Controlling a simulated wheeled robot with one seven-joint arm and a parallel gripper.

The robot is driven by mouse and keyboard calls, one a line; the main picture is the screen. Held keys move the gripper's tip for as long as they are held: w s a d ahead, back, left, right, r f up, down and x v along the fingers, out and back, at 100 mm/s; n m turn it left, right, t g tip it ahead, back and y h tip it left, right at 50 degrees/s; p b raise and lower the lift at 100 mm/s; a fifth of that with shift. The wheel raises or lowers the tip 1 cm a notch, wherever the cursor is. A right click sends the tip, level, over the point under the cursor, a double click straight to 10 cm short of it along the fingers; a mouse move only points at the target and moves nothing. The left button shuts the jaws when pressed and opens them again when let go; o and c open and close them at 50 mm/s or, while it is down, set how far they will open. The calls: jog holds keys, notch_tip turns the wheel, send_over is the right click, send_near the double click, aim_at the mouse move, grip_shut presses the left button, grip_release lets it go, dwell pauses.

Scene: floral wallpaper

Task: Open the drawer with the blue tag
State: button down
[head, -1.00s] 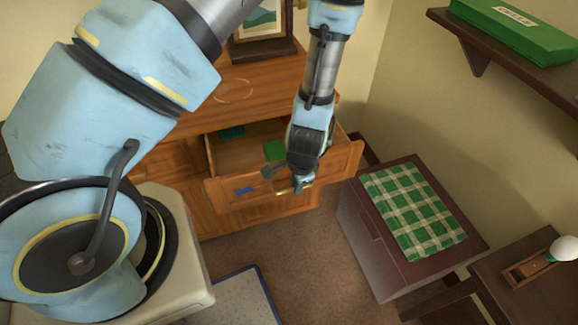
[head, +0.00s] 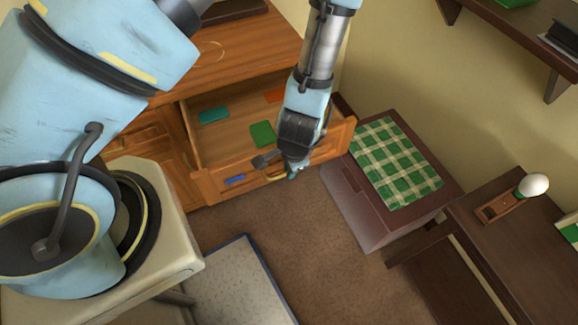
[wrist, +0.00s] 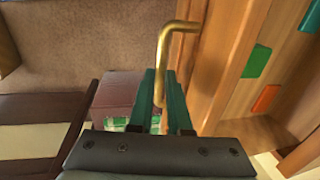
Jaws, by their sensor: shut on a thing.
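The wooden drawer (head: 325,144) with the blue tag (head: 235,179) is pulled well out of the cabinet, and its inside shows. My gripper (head: 291,174) is at the right part of its front, shut on the brass handle (head: 275,178). In the wrist view the handle (wrist: 164,50) runs down between my gripper's two green fingers (wrist: 160,88), with the drawer front (wrist: 229,55) to the right. The far right end of the handle is hidden by my gripper in the head view.
A teal item (head: 213,115), a green item (head: 262,134) and an orange item (head: 275,95) lie inside the drawer. A dark chest (head: 355,205) with a green checked cloth (head: 398,165) stands close on the right. Carpet (head: 280,215) is clear in front.

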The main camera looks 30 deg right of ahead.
jog(key=c, duration=0.9)
grip_release()
jog(key=shift+o, duration=0.2)
jog(key=shift+r, duration=0.1)
notch_tip(320, 180, up, 10)
jog(key=s, duration=0.2)
jog(key=shift+a+r, duration=0.15)
jog(key=shift+r, duration=0.1)
jog(key=w+a+r+n+g, duration=0.1)
jog(key=w+a+r+n, duration=0.4)
jog(key=w, duration=0.3)
jog(key=w+a+r+n, duration=0.5)
jog(key=w+r, duration=0.1)
jog(key=w, duration=0.2)
jog(key=w+a+r+n, duration=0.2)
jog(key=a+r+n, duration=0.2)
jog(key=a, duration=0.4)
jog(key=w+a+r+n, duration=0.3)
jog(key=a+r+n, duration=0.1)
jog(key=a, duration=0.5)
jog(key=shift+a, duration=0.3)
